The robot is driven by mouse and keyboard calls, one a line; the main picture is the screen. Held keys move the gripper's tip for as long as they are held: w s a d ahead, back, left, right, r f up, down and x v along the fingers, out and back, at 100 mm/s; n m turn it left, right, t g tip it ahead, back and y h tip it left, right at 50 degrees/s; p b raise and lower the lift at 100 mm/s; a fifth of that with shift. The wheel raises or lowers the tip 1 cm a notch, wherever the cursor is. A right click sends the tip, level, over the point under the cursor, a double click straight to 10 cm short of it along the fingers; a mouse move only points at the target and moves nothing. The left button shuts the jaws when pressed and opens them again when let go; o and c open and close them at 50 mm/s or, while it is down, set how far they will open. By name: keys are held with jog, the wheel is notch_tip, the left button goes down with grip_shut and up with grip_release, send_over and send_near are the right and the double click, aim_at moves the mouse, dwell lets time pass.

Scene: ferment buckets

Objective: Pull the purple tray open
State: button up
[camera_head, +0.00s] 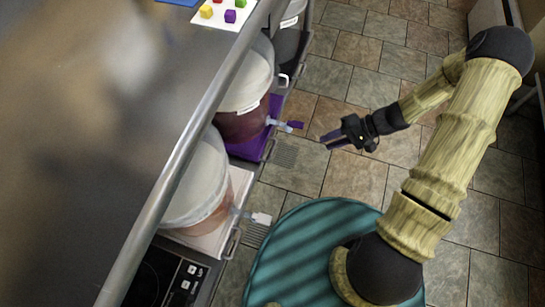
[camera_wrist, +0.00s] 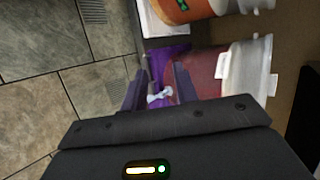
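The purple tray (camera_head: 247,150) sits low under the steel counter, with a handle at its aisle-side end. A white-lidded bucket of dark red liquid (camera_head: 241,124) stands on it and hides most of its surface. The bucket's spigot (camera_head: 291,125) has a purple lever and points toward the aisle. My gripper (camera_head: 328,139) is in the aisle right of the tray, apart from it and empty. In the wrist view, the two fingers (camera_wrist: 158,80) are spread, with the purple tray (camera_wrist: 167,62), the red bucket (camera_wrist: 207,70) and its pale spigot (camera_wrist: 160,96) beyond them.
The tiled aisle (camera_head: 355,180) is open.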

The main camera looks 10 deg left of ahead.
aim_at(273, 149)
jog(key=w+a+f+m+t+y+b, duration=0.1)
jog(key=f+b, duration=0.5)
jog(key=f, duration=0.6)
jog(key=w+a+f+m+t+y+b, duration=0.1)
jog(key=w+a+f+t+y+b, duration=0.1)
jog(key=f+b, duration=0.5)
notch_tip(273, 149, down, 5)
jog(key=w+t+y, duration=0.1)
jog(key=y, duration=0.1)
jog(key=shift+w+r+t+y, duration=0.15)
jog(key=shift+w+t+y, duration=0.1)
jog(key=shift+t+y, duration=0.05)
jog(key=shift+a, duration=0.1)
jog(key=shift+b, duration=0.3)
jog(key=shift+b+x, duration=3.85)
jog(key=shift+x, duration=4.8)
jog(key=shift+s, duration=0.1)
grip_shut()
